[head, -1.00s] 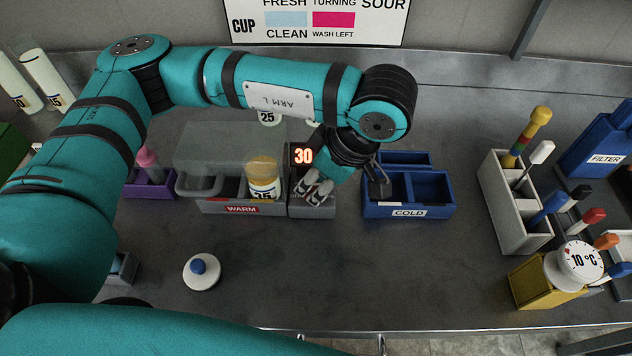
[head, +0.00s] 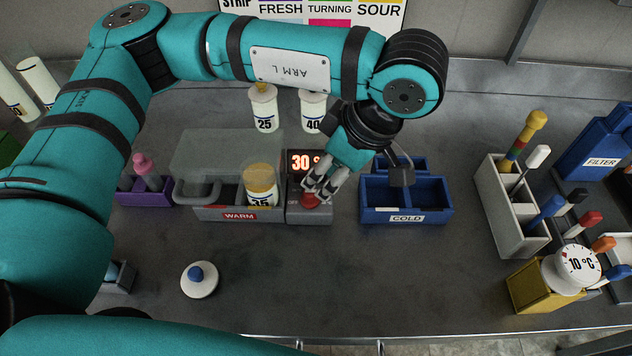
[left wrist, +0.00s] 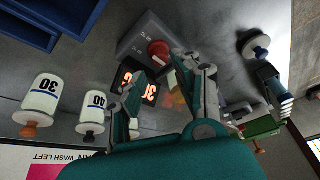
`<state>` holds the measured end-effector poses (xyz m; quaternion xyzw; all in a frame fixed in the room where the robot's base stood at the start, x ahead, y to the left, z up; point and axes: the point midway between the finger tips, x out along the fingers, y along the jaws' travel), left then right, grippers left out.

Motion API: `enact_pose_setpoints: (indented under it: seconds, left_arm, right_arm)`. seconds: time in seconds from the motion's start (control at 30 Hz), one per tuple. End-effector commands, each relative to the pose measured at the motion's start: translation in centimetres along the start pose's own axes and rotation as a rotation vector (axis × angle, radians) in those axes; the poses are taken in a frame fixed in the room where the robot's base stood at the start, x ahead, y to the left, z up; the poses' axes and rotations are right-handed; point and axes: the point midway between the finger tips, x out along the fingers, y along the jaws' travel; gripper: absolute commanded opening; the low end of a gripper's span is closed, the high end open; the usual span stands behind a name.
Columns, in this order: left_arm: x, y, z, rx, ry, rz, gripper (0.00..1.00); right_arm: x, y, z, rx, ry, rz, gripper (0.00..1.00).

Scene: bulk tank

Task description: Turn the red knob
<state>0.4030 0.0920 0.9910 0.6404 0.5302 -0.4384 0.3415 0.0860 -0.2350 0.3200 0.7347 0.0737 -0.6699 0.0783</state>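The red knob (head: 311,201) sits on top of a small grey box (head: 309,215) below a display (head: 301,161) showing 30 in orange-red digits. My left gripper (head: 318,190) points down at the knob, its fingertips just above and beside it. Its fingers look apart, with nothing held between them. The left wrist view also shows the red knob (left wrist: 158,50) just beyond the fingertips. Whether a finger touches the knob I cannot tell. My right gripper is not in view.
A grey WARM tray (head: 238,215) with a clear cover and a jar (head: 261,187) stands left of the knob box. A blue COLD tray (head: 407,215) stands right. White jars (head: 264,108) stand behind. The front counter is mostly clear, apart from a white lid (head: 199,280).

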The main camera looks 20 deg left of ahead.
Motion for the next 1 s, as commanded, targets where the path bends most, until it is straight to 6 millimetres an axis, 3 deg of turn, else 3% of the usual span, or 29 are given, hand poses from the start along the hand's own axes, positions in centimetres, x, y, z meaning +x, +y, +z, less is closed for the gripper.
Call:
enact_pose_setpoints:
  seconds: [0.1,0.33,1.0]
  left_arm:
    - [-2.7,0.1,0.0,-0.002,0.001,0.006,0.32]
    - [-5.8,0.1,0.0,-0.002,0.001,0.002,0.32]
    - [-6.4,0.0,0.0,0.0,0.0,0.0,0.32]
  right_arm:
    - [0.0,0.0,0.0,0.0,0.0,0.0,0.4]
    - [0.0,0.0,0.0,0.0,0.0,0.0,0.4]
    - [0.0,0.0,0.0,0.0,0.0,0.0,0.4]
